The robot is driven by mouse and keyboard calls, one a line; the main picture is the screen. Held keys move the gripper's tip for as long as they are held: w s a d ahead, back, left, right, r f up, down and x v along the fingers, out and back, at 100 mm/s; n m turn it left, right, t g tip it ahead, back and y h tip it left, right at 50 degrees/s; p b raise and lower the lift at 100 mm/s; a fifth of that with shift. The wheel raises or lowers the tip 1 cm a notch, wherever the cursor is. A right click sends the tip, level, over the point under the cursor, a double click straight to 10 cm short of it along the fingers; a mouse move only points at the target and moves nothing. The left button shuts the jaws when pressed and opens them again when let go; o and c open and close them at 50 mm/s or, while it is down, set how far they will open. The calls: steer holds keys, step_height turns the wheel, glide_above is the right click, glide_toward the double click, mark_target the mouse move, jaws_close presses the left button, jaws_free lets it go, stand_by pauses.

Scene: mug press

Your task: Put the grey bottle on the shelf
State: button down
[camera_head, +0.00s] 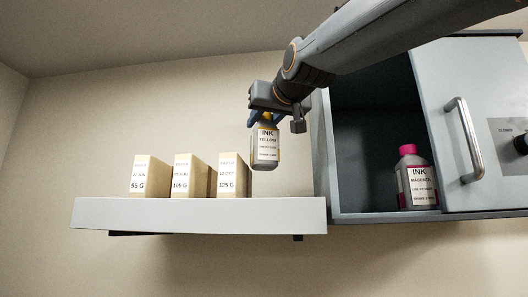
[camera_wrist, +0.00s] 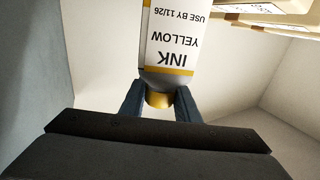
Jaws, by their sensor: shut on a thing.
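The grey bottle (camera_head: 265,152) has a white label with yellow bands that reads INK YELLOW. My gripper (camera_head: 260,120) is shut on its yellow cap from above, with the bottle hanging upright. In the wrist view the bottle (camera_wrist: 178,45) shows upside down, its cap between the fingers of my gripper (camera_wrist: 160,100). The white shelf (camera_head: 200,215) is below the bottle, which hangs over its right part. The bottle's base appears above the shelf's front edge; the shelf's top surface is hidden in the head view.
Three cream paper boxes marked 95 G (camera_head: 144,178), 105 G (camera_head: 188,178) and 125 G (camera_head: 231,178) stand on the shelf left of the bottle. A grey cabinet (camera_head: 322,150) adjoins on the right, holding a magenta ink bottle (camera_head: 416,185). Its handled door (camera_head: 455,90) is at right.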

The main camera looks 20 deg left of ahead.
mark_target(261, 150)
steer(key=shift+f+p, duration=0.65)
steer(key=shift+f, duration=3.15)
steer(key=c, duration=1.3)
jaws_free()
steer(key=shift+f, duration=0.2)
steer(key=shift+c, duration=0.2)
steer(key=shift+r, duration=0.1)
